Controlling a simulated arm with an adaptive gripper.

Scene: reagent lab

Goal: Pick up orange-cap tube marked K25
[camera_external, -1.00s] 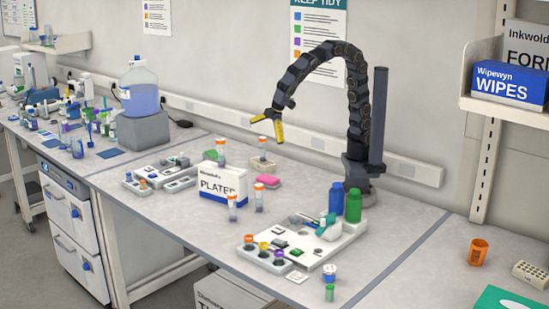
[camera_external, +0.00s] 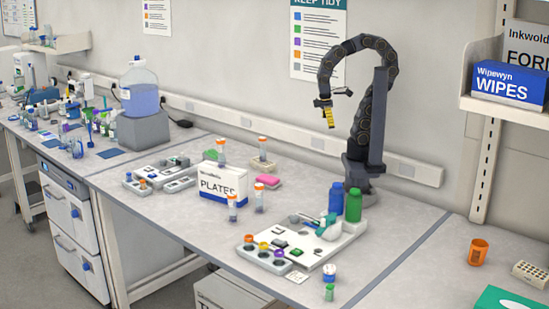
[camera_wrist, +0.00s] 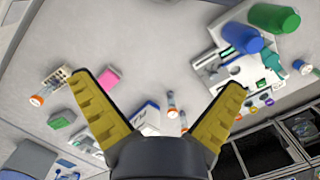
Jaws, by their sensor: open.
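Several orange-cap tubes show in the external view. One tube (camera_external: 232,208) stands in front of the PLATES box and another tube (camera_external: 259,198) stands to its right. A third tube (camera_external: 221,152) shows above the box, its lower part hidden. A fourth tube (camera_external: 263,149) is at a small beige rack. The K25 marking is not legible on any of them. My gripper (camera_external: 328,116) hangs high above the bench, to the right of the tubes, pointing down. In the wrist view its yellow fingers (camera_wrist: 158,83) are spread wide with nothing between them. Tubes appear small below, partly hidden by the gripper.
Blue (camera_external: 336,198) and green (camera_external: 353,205) bottles stand by a white tray (camera_external: 328,250) to the right. Bare bench lies between box and tray.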

